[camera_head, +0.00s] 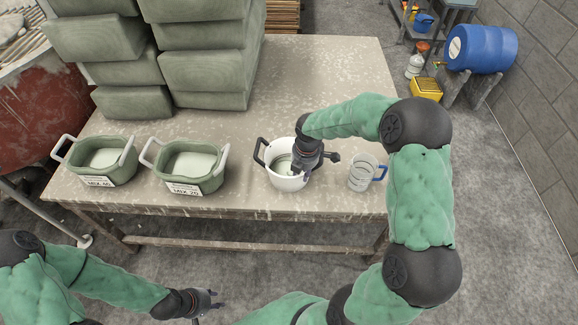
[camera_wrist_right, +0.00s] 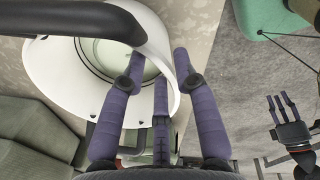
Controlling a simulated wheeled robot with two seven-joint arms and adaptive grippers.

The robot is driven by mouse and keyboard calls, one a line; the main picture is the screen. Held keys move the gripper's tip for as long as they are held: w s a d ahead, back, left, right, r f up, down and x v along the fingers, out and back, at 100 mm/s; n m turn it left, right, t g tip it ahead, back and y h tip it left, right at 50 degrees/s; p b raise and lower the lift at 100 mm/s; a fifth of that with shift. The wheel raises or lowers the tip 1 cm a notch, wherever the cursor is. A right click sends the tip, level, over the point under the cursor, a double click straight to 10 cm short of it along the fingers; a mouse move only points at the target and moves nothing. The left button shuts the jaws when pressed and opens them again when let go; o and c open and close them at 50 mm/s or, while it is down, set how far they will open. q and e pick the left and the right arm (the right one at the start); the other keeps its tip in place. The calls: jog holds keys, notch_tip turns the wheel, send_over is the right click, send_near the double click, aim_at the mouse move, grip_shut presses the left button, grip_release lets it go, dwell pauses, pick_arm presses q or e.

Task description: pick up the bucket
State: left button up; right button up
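A white bucket (camera_head: 275,177) with a dark handle stands near the front edge of the table. Its interior and white rim fill the upper left of the right wrist view (camera_wrist_right: 62,78). My right gripper (camera_head: 299,172) is over the bucket's right side. In the wrist view its purple fingers (camera_wrist_right: 160,70) are spread and straddle the rim, with the left finger over the opening and the right one at the outer side. Contact with the wall is unclear. My left gripper (camera_head: 212,304) is open and empty, low in front of the table.
Two green tubs (camera_head: 104,160) (camera_head: 187,166) with labels stand left of the bucket. A clear jug (camera_head: 360,175) with a blue handle stands to its right. Green stacked sacks (camera_head: 205,60) fill the back left. The table (camera_head: 335,80) is bare behind the bucket.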

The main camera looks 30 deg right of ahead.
aim_at(300, 181)
jog(key=f, duration=0.2)
jog(key=f+b, duration=0.1)
jog(key=f, duration=0.1)
jog(key=f+b, duration=0.1)
jog(key=shift+w+f, duration=0.3)
jog(key=shift+f, duration=0.1)
jog(key=shift+r, duration=0.1)
grip_shut()
